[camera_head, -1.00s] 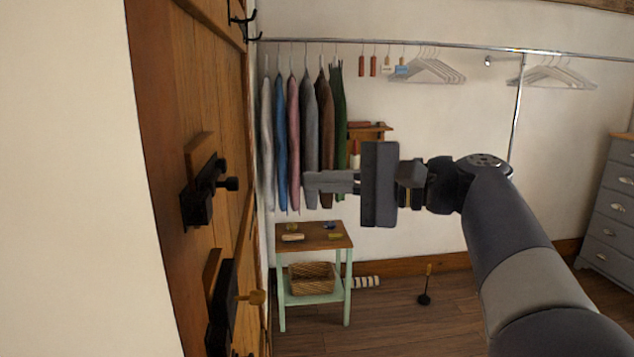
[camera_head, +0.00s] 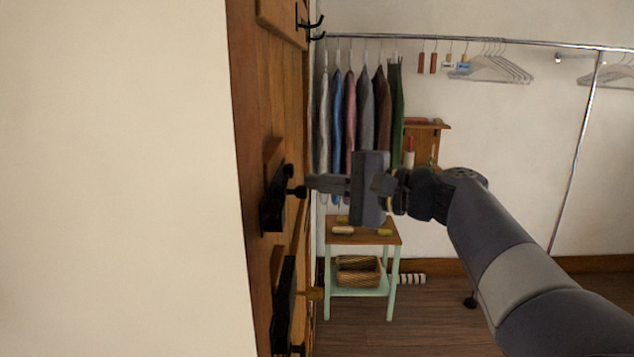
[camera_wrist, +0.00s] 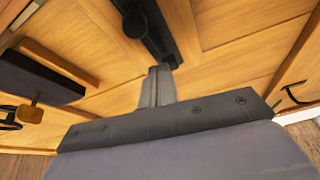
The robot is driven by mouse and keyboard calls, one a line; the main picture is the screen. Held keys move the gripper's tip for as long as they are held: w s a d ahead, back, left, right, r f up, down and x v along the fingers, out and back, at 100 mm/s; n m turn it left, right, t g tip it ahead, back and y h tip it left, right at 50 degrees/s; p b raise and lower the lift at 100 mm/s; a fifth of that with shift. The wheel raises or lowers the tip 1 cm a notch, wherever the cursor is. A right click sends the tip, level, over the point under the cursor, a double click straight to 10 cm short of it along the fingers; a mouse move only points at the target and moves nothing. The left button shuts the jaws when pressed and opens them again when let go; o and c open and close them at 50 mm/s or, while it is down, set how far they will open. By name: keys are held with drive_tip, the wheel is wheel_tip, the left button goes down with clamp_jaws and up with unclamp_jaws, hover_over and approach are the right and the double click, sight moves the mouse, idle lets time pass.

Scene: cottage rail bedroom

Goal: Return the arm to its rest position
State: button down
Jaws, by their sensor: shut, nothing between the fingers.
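My gripper (camera_head: 312,184) is shut and empty. In the head view my arm reaches in from the lower right, and the fingertips point left at the wooden door (camera_head: 252,150). In the wrist view the shut fingers (camera_wrist: 160,72) point toward a black fitting (camera_wrist: 148,28) on the door's panelled face.
A lower latch with a brass knob (camera_head: 314,293) is on the door. Beyond stand a small green table (camera_head: 342,237) with a basket (camera_head: 358,271), and several garments (camera_head: 366,110) on a metal rail (camera_head: 450,42). A pale wall (camera_head: 120,180) fills the left. Floor (camera_head: 430,325) shows below.

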drive_tip(key=shift+w+r+p, duration=0.1)
drive_tip(key=shift+w+p, duration=0.3)
